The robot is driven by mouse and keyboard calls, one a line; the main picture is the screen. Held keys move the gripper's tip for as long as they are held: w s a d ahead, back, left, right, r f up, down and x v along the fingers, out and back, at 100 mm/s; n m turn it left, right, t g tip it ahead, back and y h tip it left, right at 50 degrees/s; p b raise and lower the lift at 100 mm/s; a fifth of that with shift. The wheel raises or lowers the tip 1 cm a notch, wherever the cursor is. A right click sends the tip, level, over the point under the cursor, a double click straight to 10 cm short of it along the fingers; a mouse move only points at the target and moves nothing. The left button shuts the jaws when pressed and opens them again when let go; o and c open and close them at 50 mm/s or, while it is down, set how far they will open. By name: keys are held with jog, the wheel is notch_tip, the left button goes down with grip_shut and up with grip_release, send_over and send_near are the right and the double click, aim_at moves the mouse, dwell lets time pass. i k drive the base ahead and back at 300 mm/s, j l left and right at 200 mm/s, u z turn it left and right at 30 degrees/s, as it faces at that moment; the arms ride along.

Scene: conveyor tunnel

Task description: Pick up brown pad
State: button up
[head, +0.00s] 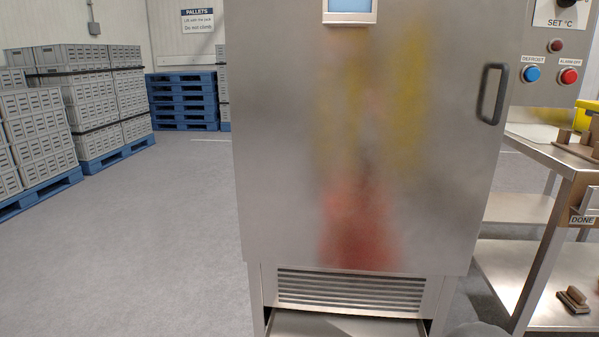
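A small brown block-like object (573,299), which may be the brown pad, lies on the lower steel shelf of the table at the right. It seems to have a raised top on a flatter base. A brown wooden-looking object (580,148) with upright parts sits on the table top, cut off by the right edge. I cannot tell for certain which of these is the pad. My gripper is not in view.
A steel cabinet (290,150) with a dark handle (491,94) fills the middle, close ahead. The steel table (540,150) with a DONE label (582,220) stands at its right. Grey crates (90,90) and blue pallets (183,100) stand back left. The left floor (150,240) is clear.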

aim_at(573, 298)
jog(key=z, duration=1.6)
